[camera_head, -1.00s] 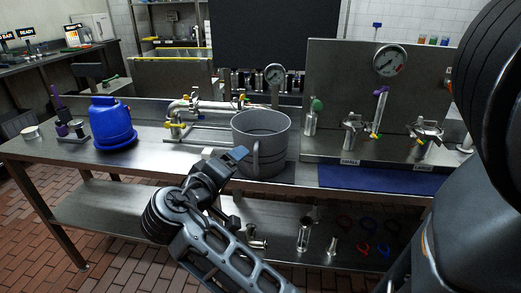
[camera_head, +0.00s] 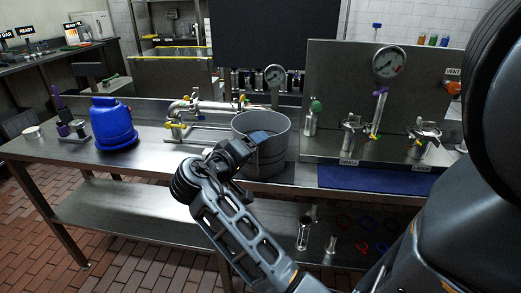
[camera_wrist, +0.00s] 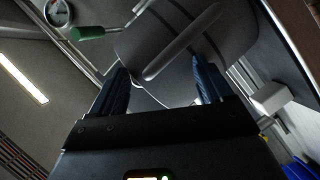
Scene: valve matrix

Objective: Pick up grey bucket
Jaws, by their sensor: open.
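The grey bucket (camera_head: 275,155) stands upright on the steel table, near its front edge. My gripper (camera_head: 246,146) is at the bucket's left front side, and hides part of its wall and rim. A bluish fingertip shows against the bucket's opening; I cannot tell whether it is inside or above it. In the wrist view the bucket (camera_wrist: 178,55) lies just beyond the fingertips. Its bar-like handle (camera_wrist: 180,45) runs diagonally in front of the gap between the two blue ribbed fingers of my open gripper (camera_wrist: 160,76). I cannot tell whether the fingers touch the bucket.
A blue container (camera_head: 112,125) stands at the left of the table. A pipe assembly with yellow valves (camera_head: 190,115) is left of the bucket. A panel with a gauge (camera_head: 389,62) and valves stands at the right, behind a blue mat (camera_head: 370,178).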

